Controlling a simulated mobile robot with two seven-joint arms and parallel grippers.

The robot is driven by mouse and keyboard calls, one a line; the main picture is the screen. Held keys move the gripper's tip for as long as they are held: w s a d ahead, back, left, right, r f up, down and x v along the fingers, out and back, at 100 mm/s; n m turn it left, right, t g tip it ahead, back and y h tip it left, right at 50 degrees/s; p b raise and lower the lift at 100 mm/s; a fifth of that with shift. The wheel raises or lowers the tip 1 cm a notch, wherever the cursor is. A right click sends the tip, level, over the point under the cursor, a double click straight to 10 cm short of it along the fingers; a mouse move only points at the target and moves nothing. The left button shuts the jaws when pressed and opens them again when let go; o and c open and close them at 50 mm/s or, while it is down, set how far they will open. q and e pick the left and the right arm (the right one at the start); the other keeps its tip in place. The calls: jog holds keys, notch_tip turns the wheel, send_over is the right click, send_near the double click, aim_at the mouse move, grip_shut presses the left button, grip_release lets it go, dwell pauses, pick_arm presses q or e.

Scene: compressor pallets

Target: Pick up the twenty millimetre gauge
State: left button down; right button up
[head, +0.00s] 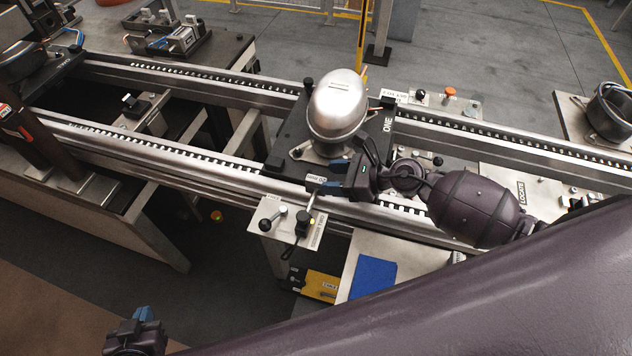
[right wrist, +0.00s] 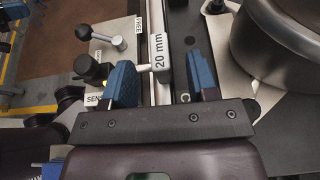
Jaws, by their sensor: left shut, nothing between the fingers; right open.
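The twenty millimetre gauge (head: 316,178) is a small pale piece with a "20 mm" label, at the near rail just below the pallet. In the right wrist view the gauge (right wrist: 160,54) lies between the blue fingers of my right gripper (right wrist: 162,72), which are apart. I cannot tell whether the left finger touches it. In the head view my right gripper (head: 334,178) reaches in from the right and partly hides the gauge. My left gripper (head: 140,318) is shut and empty at the bottom left, far from the gauge.
A silver compressor (head: 340,102) stands on the dark pallet (head: 290,135) beside my right gripper. A blue pad (head: 373,278) lies nearer.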

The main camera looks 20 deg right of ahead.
aim_at(318, 179)
jog(key=shift+x, duration=2.7)
jog(key=shift+s+f, duration=0.1)
jog(key=shift+f, duration=0.1)
jog(key=shift+c, duration=0.4)
grip_shut()
